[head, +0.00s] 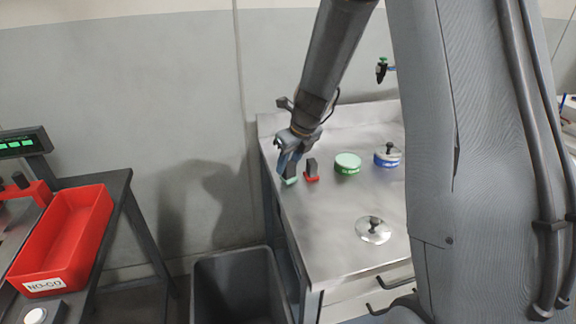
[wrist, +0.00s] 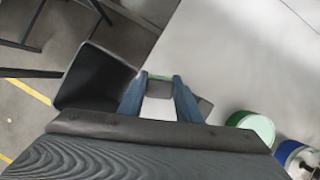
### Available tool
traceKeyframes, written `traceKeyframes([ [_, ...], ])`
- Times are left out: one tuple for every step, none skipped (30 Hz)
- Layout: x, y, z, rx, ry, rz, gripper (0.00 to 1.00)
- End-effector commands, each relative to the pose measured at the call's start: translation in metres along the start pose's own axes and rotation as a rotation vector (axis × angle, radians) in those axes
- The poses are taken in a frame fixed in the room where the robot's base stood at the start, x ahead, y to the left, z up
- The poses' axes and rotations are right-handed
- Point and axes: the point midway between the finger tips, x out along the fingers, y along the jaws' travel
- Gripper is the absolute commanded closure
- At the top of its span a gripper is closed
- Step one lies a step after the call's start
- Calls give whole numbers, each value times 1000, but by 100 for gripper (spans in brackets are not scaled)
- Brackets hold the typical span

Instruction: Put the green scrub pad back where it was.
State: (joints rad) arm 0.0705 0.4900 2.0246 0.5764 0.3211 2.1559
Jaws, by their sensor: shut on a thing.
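My gripper (head: 288,165) is shut on the dark handle block of the green scrub pad (head: 290,181), at the left side of the steel table (head: 325,230). The pad points down, at or just above the table top; I cannot tell if it touches. In the wrist view the blue-grey fingers of my gripper (wrist: 159,82) stand on either side of the grey block, and a thin green edge of the pad (wrist: 158,77) shows beyond it. A red scrub pad (head: 311,178) with a dark handle stands on the table just right of the green one.
A green-topped round tin (head: 347,163) and a blue one with a dark knob (head: 387,158) stand to the right. A round metal lid (head: 373,231) lies nearer the front. A dark bin (head: 240,285) stands left of the table; a red NO-GO tray (head: 65,240) is far left.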

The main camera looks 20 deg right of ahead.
Motion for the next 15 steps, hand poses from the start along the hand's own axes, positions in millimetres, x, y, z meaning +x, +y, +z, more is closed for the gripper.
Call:
traceKeyframes([
  [4, 0, -2, 2, 0, 0, 87],
  [5, 0, -2, 1, 0, -1, 87],
  [5, 0, -2, 1, 0, -1, 87],
  [5, 0, -2, 1, -1, -1, 87],
  [5, 0, -2, 1, -1, -2, 87],
  [4, 0, -2, 0, -1, -2, 87],
  [4, 0, -2, 0, -1, -1, 87],
  [4, 0, -2, 0, -1, -1, 87],
  [4, 0, -2, 0, -1, -1, 87],
  [5, 0, -2, 1, -1, -1, 87],
  [6, 0, -2, 0, -1, -1, 87],
  [7, 0, -3, 0, 0, -1, 87],
  [8, 0, -3, 0, 0, -1, 87],
  [7, 0, -3, 0, -1, -1, 64],
  [7, 0, -3, 0, -1, -1, 57],
])
